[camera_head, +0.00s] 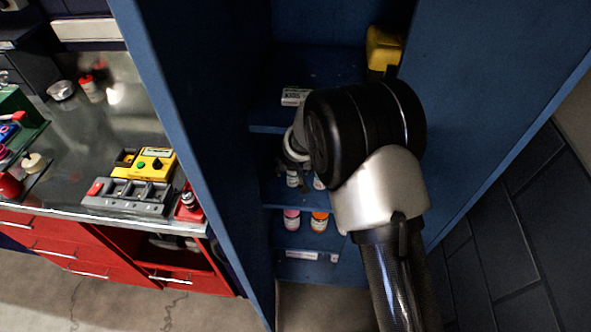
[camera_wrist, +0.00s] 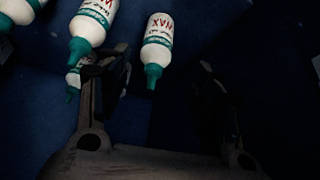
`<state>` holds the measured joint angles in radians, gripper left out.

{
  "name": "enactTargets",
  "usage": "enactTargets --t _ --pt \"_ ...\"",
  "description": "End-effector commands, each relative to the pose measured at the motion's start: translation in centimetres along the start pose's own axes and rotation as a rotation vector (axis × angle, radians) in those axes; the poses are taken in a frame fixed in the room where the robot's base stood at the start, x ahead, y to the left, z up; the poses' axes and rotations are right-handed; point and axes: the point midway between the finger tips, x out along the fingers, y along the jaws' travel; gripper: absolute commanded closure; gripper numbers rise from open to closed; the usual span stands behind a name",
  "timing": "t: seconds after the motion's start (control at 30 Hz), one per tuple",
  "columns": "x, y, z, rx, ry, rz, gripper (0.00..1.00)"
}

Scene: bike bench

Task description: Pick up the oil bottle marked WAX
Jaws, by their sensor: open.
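In the wrist view a white bottle with a teal cap (camera_wrist: 158,45) has red letters that read WAX. It appears cap-down in that view and lies between the directions of my two fingers. My gripper (camera_wrist: 162,82) is open and nothing is held in it. A second white bottle with a teal cap (camera_wrist: 94,22) stands to the left; its red word starts with W and is not fully readable. In the head view my gripper is mostly hidden by my arm, in front of the cabinet shelf with teal-and-white bottles (camera_head: 292,180).
Another bottle (camera_wrist: 73,78) is partly behind my left finger, and one more (camera_wrist: 20,10) is at the corner. The blue cabinet wall (camera_head: 185,120) stands close on the left. A lower shelf holds a pink-capped bottle (camera_head: 291,220) and an orange one (camera_head: 319,222). A small box (camera_head: 294,96) lies above.

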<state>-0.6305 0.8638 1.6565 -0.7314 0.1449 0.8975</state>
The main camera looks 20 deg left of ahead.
Motion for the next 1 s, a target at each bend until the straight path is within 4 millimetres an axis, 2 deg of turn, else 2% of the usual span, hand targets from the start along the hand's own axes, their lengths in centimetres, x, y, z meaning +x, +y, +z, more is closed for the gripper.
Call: enactTargets --t 0.03,0.2,0.43,0.7,1.0 --pt "1.2 0.1 0.2 0.001 -0.003 0.001 0.41" --pt "3.8 0.1 0.1 0.002 -0.002 0.002 0.41" --pt "5.5 0.2 0.2 0.002 -0.002 0.002 0.41" --pt "9.2 0.5 0.6 0.000 -0.001 0.002 0.41" --pt "10.0 0.5 0.6 0.001 0.000 0.002 0.41"
